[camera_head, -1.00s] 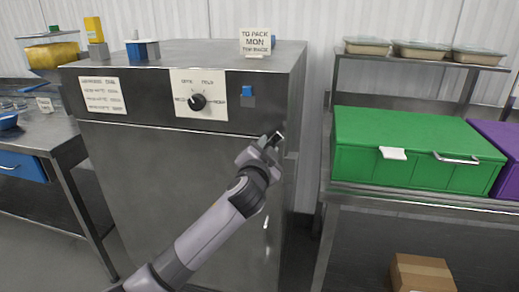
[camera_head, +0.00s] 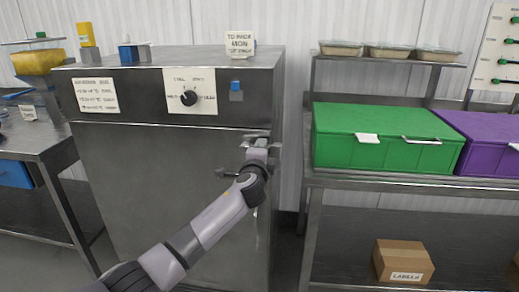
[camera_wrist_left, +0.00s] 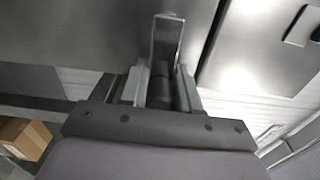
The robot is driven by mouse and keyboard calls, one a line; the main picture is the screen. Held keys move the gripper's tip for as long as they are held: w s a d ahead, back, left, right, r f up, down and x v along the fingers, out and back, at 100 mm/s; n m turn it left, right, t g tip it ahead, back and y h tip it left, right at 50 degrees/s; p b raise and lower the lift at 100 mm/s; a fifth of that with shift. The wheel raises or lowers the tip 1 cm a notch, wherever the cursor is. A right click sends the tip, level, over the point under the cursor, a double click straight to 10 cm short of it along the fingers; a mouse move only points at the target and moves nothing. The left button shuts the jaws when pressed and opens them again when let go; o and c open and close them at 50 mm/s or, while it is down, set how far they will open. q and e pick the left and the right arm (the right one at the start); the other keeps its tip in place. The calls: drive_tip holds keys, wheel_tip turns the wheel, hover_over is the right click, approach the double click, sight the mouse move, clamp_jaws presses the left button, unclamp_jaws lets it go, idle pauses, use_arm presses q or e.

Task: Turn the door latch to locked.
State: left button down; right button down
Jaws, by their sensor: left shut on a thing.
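The door latch (camera_wrist_left: 167,38) is a grey metal lever in the left wrist view. It points up from between the fingers of my left gripper (camera_wrist_left: 161,84), which is shut on it. In the head view my left gripper (camera_head: 257,148) is at the right edge of the cabinet door (camera_head: 160,190), below the control panel. The gripper and wrist hide most of the latch there, so its exact turn is hard to read. The grey steel cabinet door looks closed. My right gripper is not in view.
The cabinet's panel has a black dial (camera_head: 189,98) and a blue block (camera_head: 236,92). A steel shelf at the right holds a green crate (camera_head: 335,140) and a purple crate (camera_head: 480,130). A cardboard box (camera_head: 403,262) sits below. A narrow gap separates cabinet and shelf.

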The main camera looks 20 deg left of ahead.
use_arm(q)
drive_tip(key=shift+a+r+m, duration=0.15)
drive_tip(key=shift+r+m, duration=0.15)
drive_tip(key=shift+m, duration=0.3)
drive_tip(key=shift+f, duration=0.1)
drive_tip(key=c, duration=0.9)
unclamp_jaws()
drive_tip(key=shift+f, duration=0.15)
drive_tip(key=shift+s+d+f, duration=0.1)
drive_tip(key=shift+d, duration=0.1)
drive_tip(key=shift+p+v, duration=0.4)
drive_tip(key=shift+v, duration=3.1)
